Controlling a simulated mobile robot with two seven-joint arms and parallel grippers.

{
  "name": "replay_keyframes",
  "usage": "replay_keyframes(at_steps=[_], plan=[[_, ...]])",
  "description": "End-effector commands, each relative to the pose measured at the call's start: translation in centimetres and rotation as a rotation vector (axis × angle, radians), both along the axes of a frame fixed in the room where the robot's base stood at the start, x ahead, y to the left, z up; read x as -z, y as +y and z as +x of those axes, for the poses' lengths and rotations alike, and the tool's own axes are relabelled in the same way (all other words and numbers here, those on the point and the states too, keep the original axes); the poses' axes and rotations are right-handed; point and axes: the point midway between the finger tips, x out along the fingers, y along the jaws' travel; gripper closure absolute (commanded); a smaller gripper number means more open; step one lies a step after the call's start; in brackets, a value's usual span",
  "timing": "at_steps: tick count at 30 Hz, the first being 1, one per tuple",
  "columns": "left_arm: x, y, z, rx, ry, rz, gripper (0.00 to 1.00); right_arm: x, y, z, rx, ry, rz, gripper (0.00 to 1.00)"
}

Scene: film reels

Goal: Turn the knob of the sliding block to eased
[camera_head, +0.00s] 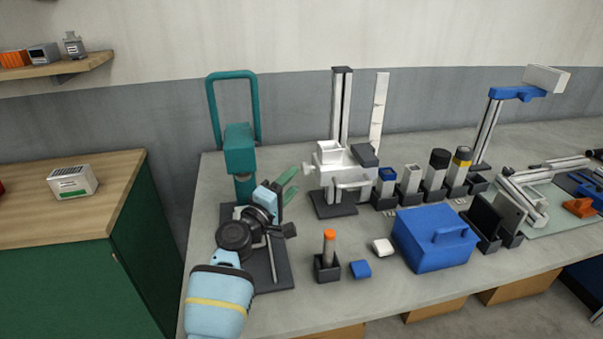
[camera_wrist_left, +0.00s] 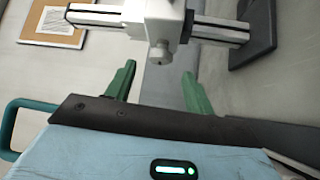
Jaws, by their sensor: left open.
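The white sliding block (camera_head: 345,165) sits low on an upright metal column (camera_head: 341,105) with a dark base. In the left wrist view, the block (camera_wrist_left: 165,18) sits on the column, which runs sideways across the picture. Its small pale knob (camera_wrist_left: 160,54) sticks out toward my left gripper. My left gripper (camera_head: 291,186) is left of the block in the head view, its green fingers apart and empty. In the left wrist view, the knob is just beyond the gap between the fingertips (camera_wrist_left: 159,68), with no clear contact. Knob markings are too small to read. My right gripper is out of view.
A teal press (camera_head: 240,150) with a tall handle stands behind my left arm. Several small bins (camera_head: 384,202) stand right of the column. A blue lidded box (camera_head: 432,245), a blue block (camera_head: 360,269) and an orange-topped tube (camera_head: 329,247) are nearer the front.

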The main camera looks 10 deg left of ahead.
Motion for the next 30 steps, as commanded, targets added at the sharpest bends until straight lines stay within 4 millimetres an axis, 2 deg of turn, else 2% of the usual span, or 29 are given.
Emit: replay_keyframes(at_steps=[3, 10, 15, 24, 30], plan=[[0.0, -0.8, 1.6, 0.0, 0.003, -0.003, 0.47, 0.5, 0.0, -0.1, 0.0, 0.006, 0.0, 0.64], [-0.3, -2.0, 3.8, 0.0, 0.002, -0.002, 0.47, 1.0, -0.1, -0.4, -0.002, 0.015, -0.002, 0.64], [-0.6, -2.3, 4.5, -0.001, 0.001, -0.001, 0.47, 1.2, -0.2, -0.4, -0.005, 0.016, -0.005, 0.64], [-0.7, -2.4, 4.5, -0.001, 0.0, -0.001, 0.47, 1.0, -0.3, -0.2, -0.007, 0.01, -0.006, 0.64], [-0.7, -2.4, 4.5, -0.001, 0.0, -0.001, 0.73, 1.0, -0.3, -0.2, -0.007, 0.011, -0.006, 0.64]])
